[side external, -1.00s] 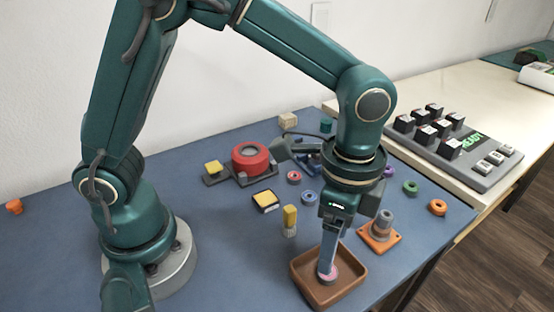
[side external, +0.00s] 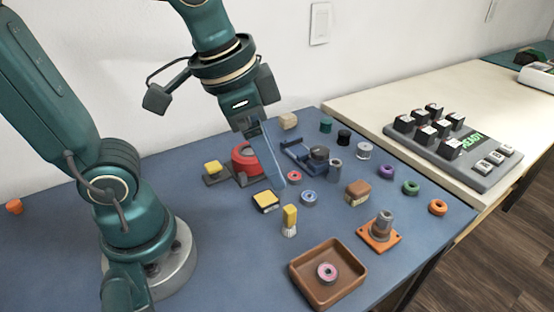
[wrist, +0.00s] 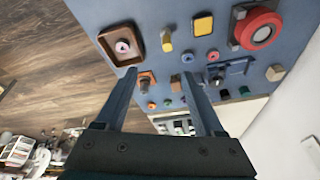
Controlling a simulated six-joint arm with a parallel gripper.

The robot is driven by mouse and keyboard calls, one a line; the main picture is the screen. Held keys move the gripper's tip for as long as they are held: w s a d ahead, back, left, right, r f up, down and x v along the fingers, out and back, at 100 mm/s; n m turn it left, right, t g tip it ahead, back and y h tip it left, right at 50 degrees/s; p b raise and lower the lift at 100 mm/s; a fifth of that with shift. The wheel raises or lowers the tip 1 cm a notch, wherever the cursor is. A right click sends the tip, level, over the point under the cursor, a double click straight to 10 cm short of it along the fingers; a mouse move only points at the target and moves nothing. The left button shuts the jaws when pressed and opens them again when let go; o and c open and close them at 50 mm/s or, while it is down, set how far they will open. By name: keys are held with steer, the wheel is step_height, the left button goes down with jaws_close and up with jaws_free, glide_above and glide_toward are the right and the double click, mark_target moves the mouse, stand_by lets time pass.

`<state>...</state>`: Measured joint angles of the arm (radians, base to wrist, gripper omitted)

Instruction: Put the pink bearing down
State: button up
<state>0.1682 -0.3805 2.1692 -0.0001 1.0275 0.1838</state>
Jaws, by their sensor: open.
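My gripper (side external: 277,184) is raised up and back, well away from the tray, near the red round part. In the wrist view my gripper's two fingers (wrist: 166,90) are spread apart with nothing held between them.
An orange base with a grey post (side external: 380,235) stands right of the tray. A yellow block (side external: 290,220), a red round part (side external: 248,160) and several coloured rings are spread behind. A key panel (side external: 455,145) sits on the pale table at right.

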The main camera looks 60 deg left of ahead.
steer(key=s+a+n, duration=0.1)
steer(key=s+a+f+n+t, duration=0.1)
steer(key=s+a+n, duration=0.1)
steer(key=n, duration=0.1)
steer(key=shift+s+a+f+t+y, duration=0.1)
steer(key=shift+a+f+t+y, duration=0.05)
steer(key=shift+f+t+y, duration=0.2)
